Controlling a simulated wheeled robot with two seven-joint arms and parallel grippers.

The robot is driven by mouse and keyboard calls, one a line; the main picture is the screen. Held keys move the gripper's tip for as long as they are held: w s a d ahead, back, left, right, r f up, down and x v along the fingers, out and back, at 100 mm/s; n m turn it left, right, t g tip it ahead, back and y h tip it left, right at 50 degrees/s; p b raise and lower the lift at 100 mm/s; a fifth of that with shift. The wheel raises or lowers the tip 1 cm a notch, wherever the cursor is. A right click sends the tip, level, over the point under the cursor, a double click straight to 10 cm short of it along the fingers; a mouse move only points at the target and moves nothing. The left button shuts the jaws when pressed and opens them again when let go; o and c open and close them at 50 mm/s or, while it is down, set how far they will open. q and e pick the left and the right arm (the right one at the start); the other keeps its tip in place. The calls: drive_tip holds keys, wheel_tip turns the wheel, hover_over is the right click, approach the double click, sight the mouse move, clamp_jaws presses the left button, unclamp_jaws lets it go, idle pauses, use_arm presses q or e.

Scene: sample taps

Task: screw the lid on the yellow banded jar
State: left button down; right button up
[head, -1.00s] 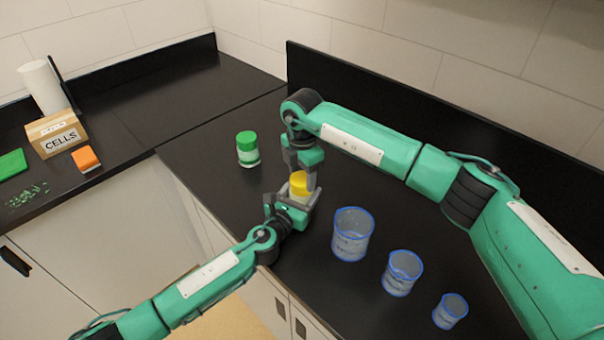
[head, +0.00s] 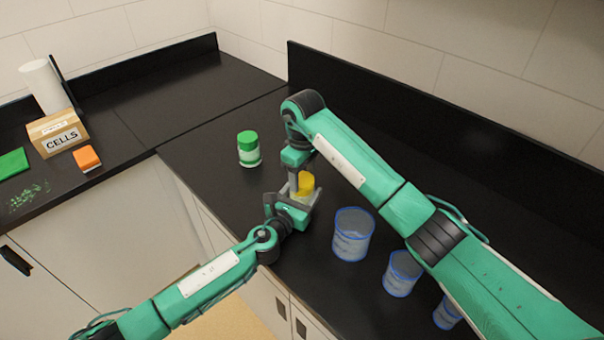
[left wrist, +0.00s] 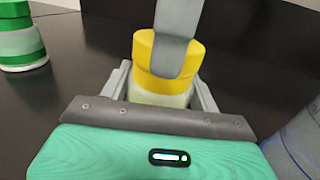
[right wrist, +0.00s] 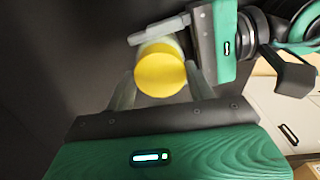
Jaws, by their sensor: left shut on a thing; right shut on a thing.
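The yellow banded jar (left wrist: 160,98) stands upright, with a pale body and a yellow band below its top. Its yellow lid (right wrist: 160,74) sits on top and also shows in the head view (head: 306,181). My left gripper (head: 301,200) is shut around the jar body from the front. My right gripper (head: 302,184) comes from above and is shut on the lid, with one grey finger across it in the left wrist view. The fingers hide part of the lid and jar, so I cannot tell how tightly the lid is seated.
A green-lidded jar (head: 249,149) stands behind and left on the black counter. A CELLS box (head: 57,134) and an orange-and-white block (head: 87,158) are on the left counter.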

drive_tip(key=shift+a+r, duration=0.1)
drive_tip(key=shift+r, duration=0.05)
drive_tip(key=o, duration=0.8)
drive_tip(key=shift+o, duration=0.7)
drive_tip(key=shift+r, duration=2.15)
